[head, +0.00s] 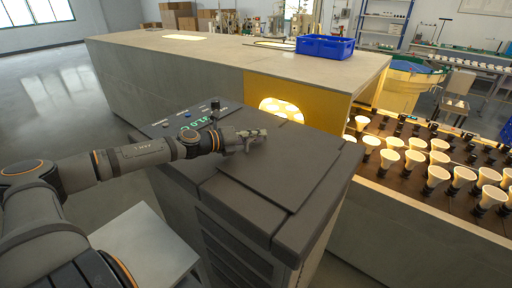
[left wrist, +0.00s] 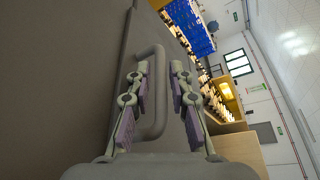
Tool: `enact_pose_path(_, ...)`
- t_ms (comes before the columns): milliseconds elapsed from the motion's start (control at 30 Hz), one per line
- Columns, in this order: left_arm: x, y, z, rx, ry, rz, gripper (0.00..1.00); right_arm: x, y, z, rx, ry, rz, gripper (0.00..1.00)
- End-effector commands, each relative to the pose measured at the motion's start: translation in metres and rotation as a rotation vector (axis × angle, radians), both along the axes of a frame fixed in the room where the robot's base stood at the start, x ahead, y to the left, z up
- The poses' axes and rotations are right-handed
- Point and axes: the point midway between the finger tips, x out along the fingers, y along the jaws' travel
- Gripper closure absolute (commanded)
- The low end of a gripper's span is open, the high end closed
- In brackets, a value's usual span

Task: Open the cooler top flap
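The cooler (head: 210,215) is a dark grey box with a display panel (head: 190,118) at its back left. Its top flap (head: 290,165) is a dark flat panel lying closed on top. My left gripper (head: 255,136) is low over the left part of the flap in the head view. In the left wrist view the grey U-shaped flap handle (left wrist: 158,105) stands between the two spread fingers of my left gripper (left wrist: 160,75). The fingers look open; whether a pad touches the handle I cannot tell. In the head view the gripper hides the handle. My right gripper is not in view.
Behind the cooler a long grey housing (head: 220,62) has a glowing yellow opening (head: 283,108) and a blue crate (head: 325,47) on top. Grey floor (head: 45,110) lies open at the left.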

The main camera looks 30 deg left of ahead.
Motion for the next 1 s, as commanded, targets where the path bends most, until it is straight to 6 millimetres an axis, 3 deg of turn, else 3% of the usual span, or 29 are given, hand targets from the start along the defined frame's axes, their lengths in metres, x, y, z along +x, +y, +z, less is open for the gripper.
enact_pose_path(333, 0.0006, -0.0009, 0.0005, -0.002, 0.001, 0.0, 0.81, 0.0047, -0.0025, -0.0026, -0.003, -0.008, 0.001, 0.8)
enact_pose_path(500, 0.0006, -0.0009, 0.0003, -0.002, 0.001, 0.0, 1.0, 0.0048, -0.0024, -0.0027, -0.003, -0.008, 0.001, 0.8)
enact_pose_path(1000, 0.0009, 0.003, 0.0059, 0.008, -0.002, 0.001, 1.0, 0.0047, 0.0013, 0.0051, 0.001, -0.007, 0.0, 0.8)
